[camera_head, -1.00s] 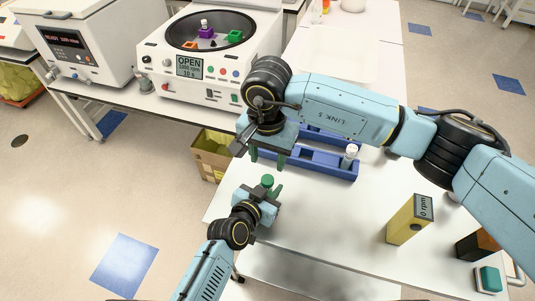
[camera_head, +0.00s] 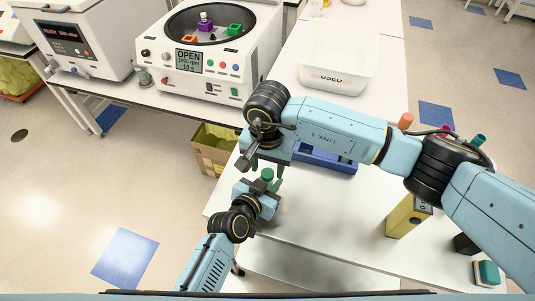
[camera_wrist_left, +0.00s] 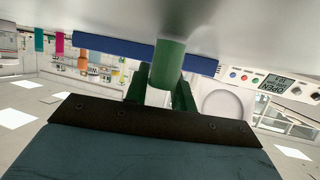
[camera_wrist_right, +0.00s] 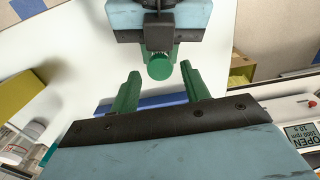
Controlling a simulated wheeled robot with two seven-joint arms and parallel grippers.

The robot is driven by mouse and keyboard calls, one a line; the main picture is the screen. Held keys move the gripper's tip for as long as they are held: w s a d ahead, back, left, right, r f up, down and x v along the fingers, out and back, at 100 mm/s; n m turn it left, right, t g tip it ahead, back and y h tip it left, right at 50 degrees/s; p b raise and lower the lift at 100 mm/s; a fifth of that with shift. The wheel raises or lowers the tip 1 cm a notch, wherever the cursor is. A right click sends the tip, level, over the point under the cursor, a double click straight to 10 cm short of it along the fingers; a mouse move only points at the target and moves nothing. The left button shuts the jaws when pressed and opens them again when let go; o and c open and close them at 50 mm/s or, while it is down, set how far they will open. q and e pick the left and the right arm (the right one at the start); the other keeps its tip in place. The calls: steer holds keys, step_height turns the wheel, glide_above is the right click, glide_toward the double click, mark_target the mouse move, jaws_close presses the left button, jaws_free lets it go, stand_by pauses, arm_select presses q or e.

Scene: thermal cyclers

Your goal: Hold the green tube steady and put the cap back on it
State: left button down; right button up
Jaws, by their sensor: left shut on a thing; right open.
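The green tube is in my left gripper (camera_head: 262,184), which is shut on it low over the near left table edge. In the right wrist view its round green top (camera_wrist_right: 160,67) faces me between the left fingers. In the left wrist view, which is upside down, a green cylinder (camera_wrist_left: 168,65) joins a pale section (camera_wrist_left: 157,97) between the fingers. I cannot tell whether the cap is fully seated. My right gripper (camera_wrist_right: 160,80) is open and empty, its fingers pointing at the green top with a gap. In the head view it hangs just above the tube.
A blue rack (camera_head: 325,161) lies behind, partly hidden by my right arm. A white bin (camera_head: 338,72) stands at the back. The open centrifuge (camera_head: 210,80) is at the back left. The table front is clear.

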steer(key=shift+f, duration=0.75)
steer(key=shift+c, duration=0.5)
steer(key=c, duration=0.9)
steer(key=m, duration=0.6)
steer(key=shift+m, duration=0.3)
steer(key=o, duration=1.1)
